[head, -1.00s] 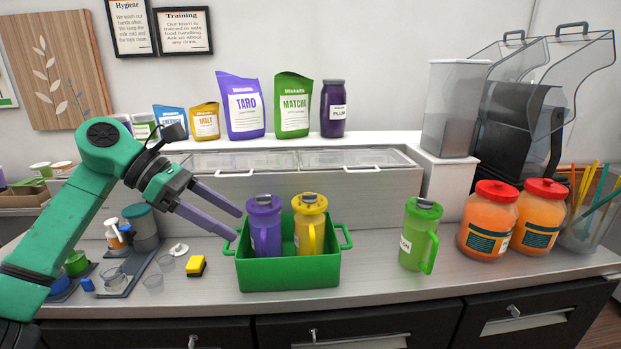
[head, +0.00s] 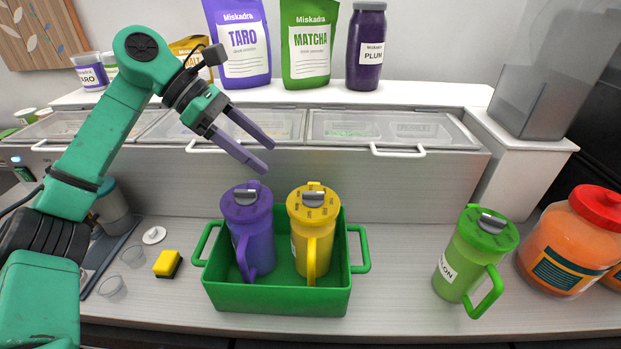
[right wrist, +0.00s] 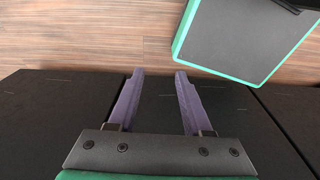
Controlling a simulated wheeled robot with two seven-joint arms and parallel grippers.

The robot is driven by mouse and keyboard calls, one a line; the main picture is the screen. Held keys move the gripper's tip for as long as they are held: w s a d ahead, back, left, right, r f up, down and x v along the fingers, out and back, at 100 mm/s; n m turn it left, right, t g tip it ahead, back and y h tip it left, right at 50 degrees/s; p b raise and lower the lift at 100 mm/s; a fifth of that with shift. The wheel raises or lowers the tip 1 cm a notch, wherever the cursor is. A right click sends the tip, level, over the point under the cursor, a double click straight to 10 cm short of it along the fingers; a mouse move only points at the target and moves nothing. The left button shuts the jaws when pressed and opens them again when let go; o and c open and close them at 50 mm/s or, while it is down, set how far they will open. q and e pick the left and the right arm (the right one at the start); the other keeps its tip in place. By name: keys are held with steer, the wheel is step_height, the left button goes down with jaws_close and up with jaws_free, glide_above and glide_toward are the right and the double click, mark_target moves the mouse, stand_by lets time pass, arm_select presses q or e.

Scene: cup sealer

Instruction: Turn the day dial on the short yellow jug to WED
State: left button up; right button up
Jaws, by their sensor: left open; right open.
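The short yellow jug (head: 313,235) stands upright in the green crate (head: 275,299), its handle toward me. Its lid carries a grey dial (head: 313,199) with small dark marks around it, too small to read. A purple jug (head: 252,240) stands beside it on the left in the same crate. My left gripper (head: 264,155) is open and empty, above and to the left of the yellow jug, pointing down and right. My right gripper (right wrist: 154,78) is open and empty in the right wrist view, over dark cabinet fronts and away from the jugs.
A green jug (head: 467,258) stands on the counter right of the crate, with an orange jar (head: 568,245) beyond it. A yellow sponge (head: 167,264) and clear cups lie left. The lidded topping counter (head: 330,165) rises behind, with pouches on top.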

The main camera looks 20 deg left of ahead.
mark_target(312, 193)
arm_select(q)
steer(key=p+x, duration=0.2)
steer(key=x, duration=0.7)
steer(key=shift+d, duration=0.1)
steer(key=x, duration=0.1)
steer(key=p+x, duration=0.1)
steer(key=shift+w+d+f, duration=0.1)
steer(key=shift+w+f, duration=0.15)
steer(key=shift+s+d+f, duration=0.1)
steer(key=shift+s, duration=0.2)
steer(key=c, duration=0.3)
steer(key=shift+w, duration=0.1)
jaws_close()
arm_select(e)
steer(key=r, duration=0.1)
steer(key=s+r, duration=0.1)
steer(key=r, duration=0.1)
